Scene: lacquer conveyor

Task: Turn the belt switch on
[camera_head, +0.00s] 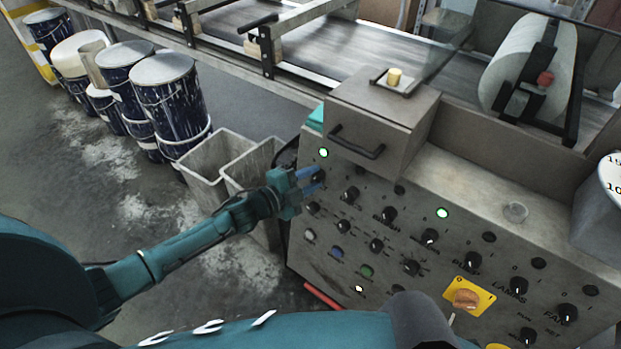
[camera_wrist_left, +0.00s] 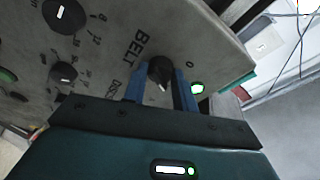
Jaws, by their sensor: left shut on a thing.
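The belt switch (camera_wrist_left: 160,70) is a black rotary knob on the grey control panel, next to the printed word BELT in the left wrist view. My left gripper (camera_head: 314,179) reaches the panel's upper left corner. Its two blue fingers (camera_wrist_left: 161,88) stand on either side of the knob and are shut on it. The knob's white mark points down toward the gripper's palm in the left wrist view. A lit green lamp (camera_wrist_left: 197,88) is beside the fingers; it also shows in the head view (camera_head: 323,153). The fingers partly hide the knob in the head view. My right gripper is not in view.
The control panel (camera_head: 330,262) carries several other knobs, buttons and a yellow-backed orange-brown knob (camera_head: 466,297). A box with a black handle (camera_head: 356,143) sits above the switch. Grey bins (camera_head: 215,160) and paint drums (camera_head: 168,95) stand left of the panel.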

